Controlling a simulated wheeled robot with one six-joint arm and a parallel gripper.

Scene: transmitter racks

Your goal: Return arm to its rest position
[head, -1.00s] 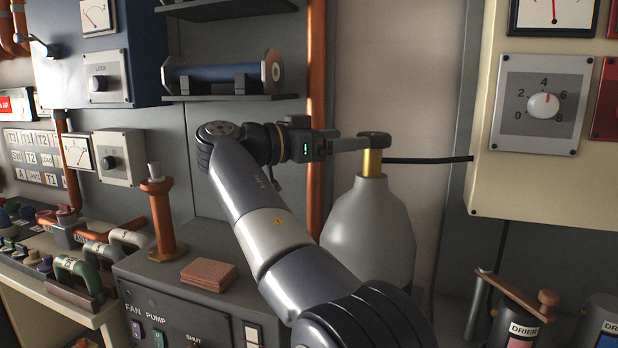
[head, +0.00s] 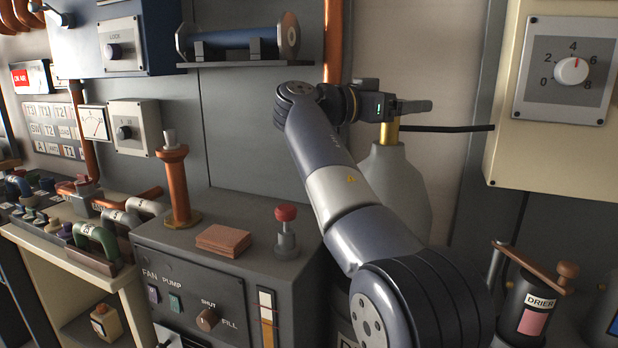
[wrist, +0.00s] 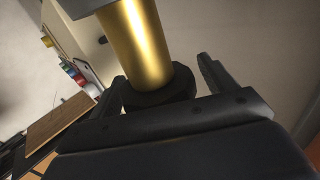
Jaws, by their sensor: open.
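My arm reaches from the lower right up to my gripper (head: 418,106), which is at the top of a grey bottle (head: 385,185) with a brass neck (head: 390,131). In the head view the gripper overlaps the top of the neck and hides its cap. In the wrist view the brass neck (wrist: 140,45) and its black cap (wrist: 160,92) show between the spread fingers of my gripper (wrist: 163,85). The jaws are open; I cannot tell whether a finger touches the cap.
A cream dial box (head: 560,150) hangs right, with a black rod running toward the neck. A shelf (head: 245,64) is above. A grey cabinet (head: 190,235) carries a copper post (head: 176,190), brown plates (head: 223,240) and a red knob (head: 286,213). A drier canister (head: 530,305) stands lower right.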

